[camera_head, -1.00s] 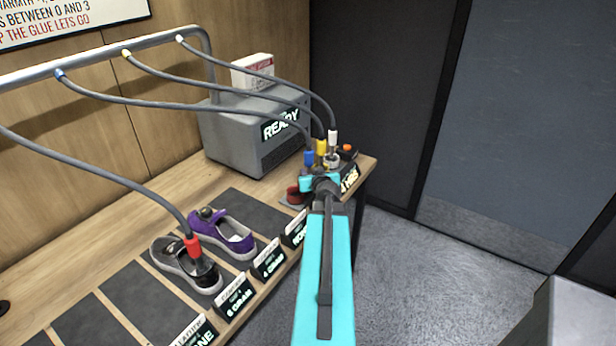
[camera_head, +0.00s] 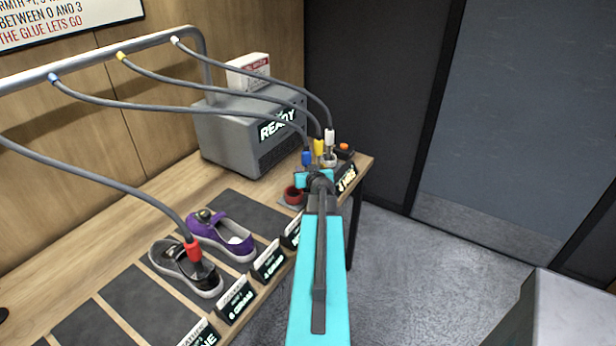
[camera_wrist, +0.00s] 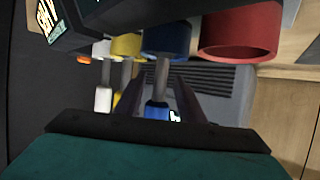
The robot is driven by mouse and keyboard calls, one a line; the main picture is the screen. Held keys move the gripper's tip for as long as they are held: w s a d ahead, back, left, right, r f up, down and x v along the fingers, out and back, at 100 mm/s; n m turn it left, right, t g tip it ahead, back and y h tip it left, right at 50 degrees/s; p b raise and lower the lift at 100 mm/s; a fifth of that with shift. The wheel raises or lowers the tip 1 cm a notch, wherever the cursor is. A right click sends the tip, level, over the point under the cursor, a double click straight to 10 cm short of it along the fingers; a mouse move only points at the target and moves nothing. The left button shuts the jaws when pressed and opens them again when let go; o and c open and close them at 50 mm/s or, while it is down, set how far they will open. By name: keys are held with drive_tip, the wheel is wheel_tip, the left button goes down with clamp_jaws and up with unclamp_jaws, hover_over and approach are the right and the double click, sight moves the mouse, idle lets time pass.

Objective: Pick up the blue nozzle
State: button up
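The blue nozzle (camera_head: 307,158) stands upright on the end of its grey hose near the far end of the bench. In the wrist view, which is turned over, the blue nozzle (camera_wrist: 157,111) and its grey stem show between my two fingers, with a blue holder (camera_wrist: 167,38) at the stem's other end. My gripper (camera_wrist: 163,95) looks open, with gaps on both sides of the stem. In the head view my gripper (camera_head: 314,179) is just in front of the blue nozzle and hides its lower part.
The yellow nozzle (camera_head: 319,147) and white nozzle (camera_head: 329,136) stand close beside the blue one. An empty red holder (camera_head: 293,195) is just left of my gripper. The red nozzle (camera_head: 194,251) is at the black shoe (camera_head: 172,262). A grey machine (camera_head: 240,130) stands behind.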

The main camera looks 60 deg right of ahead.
clamp_jaws()
drive_tip(key=shift+r, duration=0.15)
